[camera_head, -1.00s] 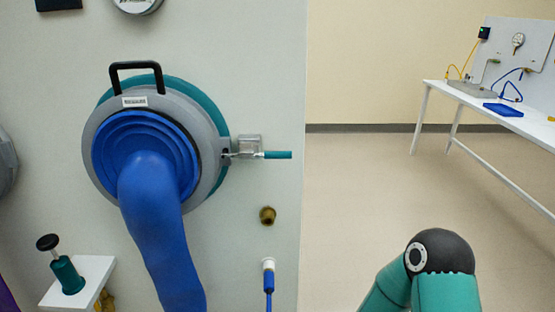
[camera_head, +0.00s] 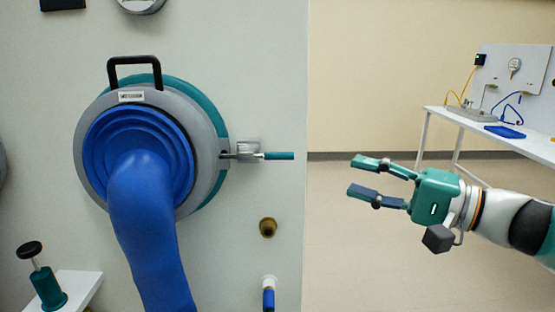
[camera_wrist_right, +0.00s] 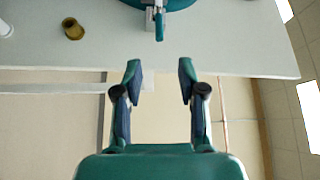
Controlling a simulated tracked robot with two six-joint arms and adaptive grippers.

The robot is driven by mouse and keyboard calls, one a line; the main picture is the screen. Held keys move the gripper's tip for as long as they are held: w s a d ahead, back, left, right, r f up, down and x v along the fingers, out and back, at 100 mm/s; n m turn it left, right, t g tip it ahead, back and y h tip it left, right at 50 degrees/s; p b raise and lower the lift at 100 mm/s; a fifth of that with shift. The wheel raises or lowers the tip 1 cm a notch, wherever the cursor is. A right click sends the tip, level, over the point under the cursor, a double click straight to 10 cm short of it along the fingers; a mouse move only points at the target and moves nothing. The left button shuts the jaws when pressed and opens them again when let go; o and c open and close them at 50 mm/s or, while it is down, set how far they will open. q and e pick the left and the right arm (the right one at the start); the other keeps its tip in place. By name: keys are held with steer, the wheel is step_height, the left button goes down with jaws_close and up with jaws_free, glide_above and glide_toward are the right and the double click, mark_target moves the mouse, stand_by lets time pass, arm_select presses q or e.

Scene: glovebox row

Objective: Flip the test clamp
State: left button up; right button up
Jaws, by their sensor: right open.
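The test clamp (camera_head: 258,155) is a metal toggle clamp with a teal handle on the right side of the round glove port (camera_head: 200,196). Its handle sticks out to the right, roughly level. In the right wrist view the clamp (camera_wrist_right: 159,22) shows at the top, ahead of the fingers. My right gripper (camera_head: 356,176) is open and empty, to the right of the handle and slightly lower, with a clear gap. It also shows in the right wrist view (camera_wrist_right: 159,72) with its fingers apart. My left gripper is out of view.
A blue glove sleeve (camera_head: 150,230) hangs from the port. A brass fitting (camera_head: 268,228) and a blue-hosed connector (camera_head: 268,288) sit below the clamp. A teal plunger (camera_head: 45,285) stands on a white shelf at lower left. A white bench (camera_head: 455,128) stands far right.

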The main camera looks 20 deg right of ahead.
mark_target(285, 159)
steer(key=p+x, duration=0.3)
steer(key=x, duration=1.2)
steer(key=shift+w+a+f, duration=0.1)
steer(key=shift+w+a, duration=0.1)
steer(key=shift+w, duration=0.05)
jaws_close()
